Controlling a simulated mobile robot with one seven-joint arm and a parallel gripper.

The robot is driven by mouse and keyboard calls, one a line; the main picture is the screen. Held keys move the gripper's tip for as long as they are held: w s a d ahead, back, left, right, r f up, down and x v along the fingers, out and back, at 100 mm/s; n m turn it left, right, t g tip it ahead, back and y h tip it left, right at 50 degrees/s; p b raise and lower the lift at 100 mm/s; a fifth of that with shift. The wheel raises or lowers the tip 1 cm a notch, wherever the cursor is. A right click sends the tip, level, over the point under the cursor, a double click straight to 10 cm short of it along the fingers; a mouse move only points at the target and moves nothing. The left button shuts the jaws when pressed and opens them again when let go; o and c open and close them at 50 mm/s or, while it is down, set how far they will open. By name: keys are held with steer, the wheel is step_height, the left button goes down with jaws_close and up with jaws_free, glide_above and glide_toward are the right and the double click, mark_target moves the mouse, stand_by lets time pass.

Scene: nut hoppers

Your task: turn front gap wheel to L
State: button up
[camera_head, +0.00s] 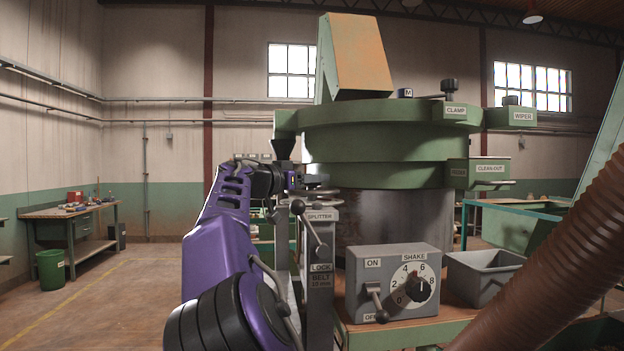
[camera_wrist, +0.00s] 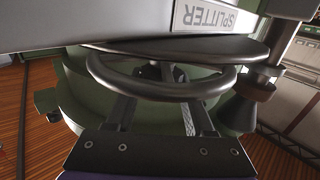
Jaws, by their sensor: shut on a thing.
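A grey metal handwheel (camera_wrist: 160,90) fills the middle of the wrist view, below the plate marked SPLITTER. In the head view the wheel (camera_head: 321,192) is small, beside the top of the splitter post. No gap label or L mark is legible on it. My gripper (camera_wrist: 158,100) reaches in from the bottom of the wrist view, its two fingers passing behind the near rim. It is shut on the wheel. In the head view my gripper (camera_head: 302,181) is at the wheel's left side, with the exact contact too small to see.
The splitter post (camera_head: 320,245) with its LOCK lever (camera_head: 310,228) stands just below the wheel. A SHAKE dial box (camera_head: 394,283) and a grey bin (camera_head: 483,275) are on the right. The green hopper drum (camera_head: 375,145) rises behind. A brown ribbed hose (camera_head: 560,260) crosses the lower right.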

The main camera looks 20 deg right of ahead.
jaws_close()
steer(key=t+b, duration=0.1)
steer(key=b, duration=0.2)
steer(key=shift+f+n+y, duration=0.3)
steer(key=shift+f+n, duration=0.05)
steer(key=shift+n, duration=0.05)
steer(key=n+t+y+b, duration=0.1)
steer(key=t+b, duration=0.1)
steer(key=b, duration=0.1)
steer(key=shift+d+r+n+y, duration=0.1)
steer(key=shift+n+y, duration=0.3)
steer(key=shift+r+n+t+y, duration=0.25)
steer(key=shift+n+t+y, duration=0.05)
steer(key=shift+t, duration=0.2)
steer(key=o, duration=1.1)
jaws_free()
steer(key=b+v, duration=0.4)
steer(key=v, duration=1.3)
steer(key=shift+s+a+r+b, duration=0.1)
steer(key=shift+s+a+b, duration=0.05)
steer(key=shift+a+b, duration=0.15)
